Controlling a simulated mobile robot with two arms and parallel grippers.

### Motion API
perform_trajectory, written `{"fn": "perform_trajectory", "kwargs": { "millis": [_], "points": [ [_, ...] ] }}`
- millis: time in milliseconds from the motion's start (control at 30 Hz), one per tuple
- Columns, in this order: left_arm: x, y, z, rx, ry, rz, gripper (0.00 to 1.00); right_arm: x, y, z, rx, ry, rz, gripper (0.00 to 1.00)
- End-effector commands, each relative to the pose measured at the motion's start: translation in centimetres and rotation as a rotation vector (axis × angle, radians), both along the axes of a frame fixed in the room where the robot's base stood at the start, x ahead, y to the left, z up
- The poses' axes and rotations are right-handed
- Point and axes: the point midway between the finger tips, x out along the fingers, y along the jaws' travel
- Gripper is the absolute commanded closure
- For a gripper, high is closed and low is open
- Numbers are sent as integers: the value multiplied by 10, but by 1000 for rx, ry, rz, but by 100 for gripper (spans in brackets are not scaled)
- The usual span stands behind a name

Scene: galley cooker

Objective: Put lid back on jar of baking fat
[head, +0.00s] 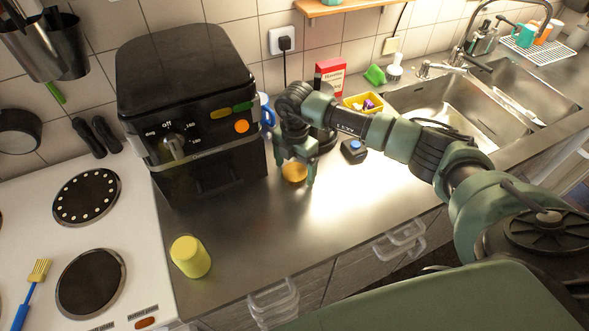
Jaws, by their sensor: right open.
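A pale yellow cylinder (190,257), which looks like the jar of baking fat, stands upright on the steel counter near its front edge, beside the white hob. A low, round, orange-yellow piece (294,172), which looks like the lid, is on the counter right of the black fryer. My right gripper (295,177) points down over this round piece, with one finger on either side of it. The gripper is open. I cannot tell whether the fingers touch the piece. My left gripper is not in view.
The big black fryer (190,110) stands left of my right gripper. A blue mug (266,112), a red box (330,76), a yellow tray (354,103) and a small dark blue-topped object (353,151) are behind or beside it. The counter front is clear between jar and gripper.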

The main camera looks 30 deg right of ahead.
Motion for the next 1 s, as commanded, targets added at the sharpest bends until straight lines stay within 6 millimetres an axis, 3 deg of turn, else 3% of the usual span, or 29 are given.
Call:
{"fn": "perform_trajectory", "kwargs": {
  "millis": [300,500,533,833,1000],
  "points": [
    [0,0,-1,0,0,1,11,0,0,-1,0,0,0,13],
    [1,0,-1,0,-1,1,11,0,0,0,0,0,0,69],
    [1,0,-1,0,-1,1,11,0,0,0,0,0,0,74],
    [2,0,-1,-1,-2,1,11,0,0,2,0,-1,0,74],
    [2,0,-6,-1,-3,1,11,1,0,13,1,-3,1,74]
  ]
}}
